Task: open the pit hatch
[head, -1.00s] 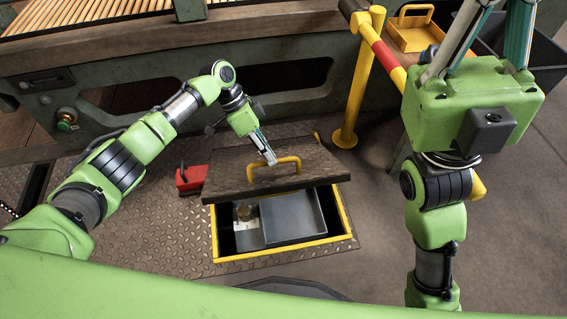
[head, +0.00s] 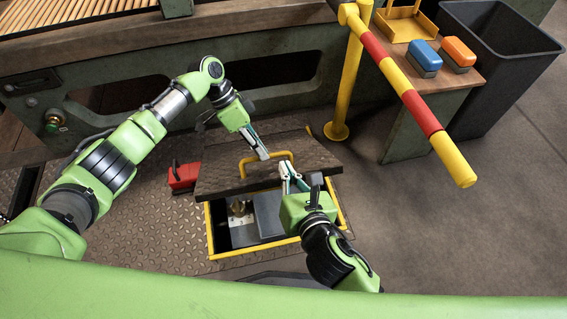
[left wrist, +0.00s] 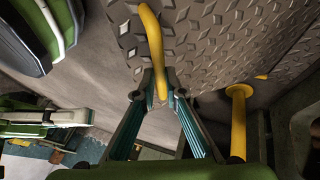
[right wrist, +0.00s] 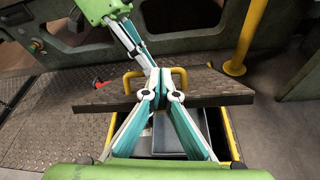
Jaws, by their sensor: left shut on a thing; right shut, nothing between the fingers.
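The pit hatch lid (head: 225,177), a dark diamond-plate panel with a yellow handle (head: 285,154), is raised and tilted above the yellow-framed pit opening (head: 230,256). My left gripper (head: 265,156) is shut on the handle; the left wrist view shows the handle (left wrist: 152,40) between its fingertips. My right gripper (head: 288,166) is shut and empty by the lid's near edge, above the opening. In the right wrist view its fingertips (right wrist: 162,90) overlap the lid's edge; I cannot tell whether they touch. My right gripper and forearm hide part of the pit.
Inside the pit are a grey box (head: 268,216) and a brass-coloured fitting (head: 238,207). A red object (head: 182,176) stands left of the lid. A yellow post (head: 350,95) and red-yellow barrier arm (head: 412,98) stand at right. Floor at right is clear.

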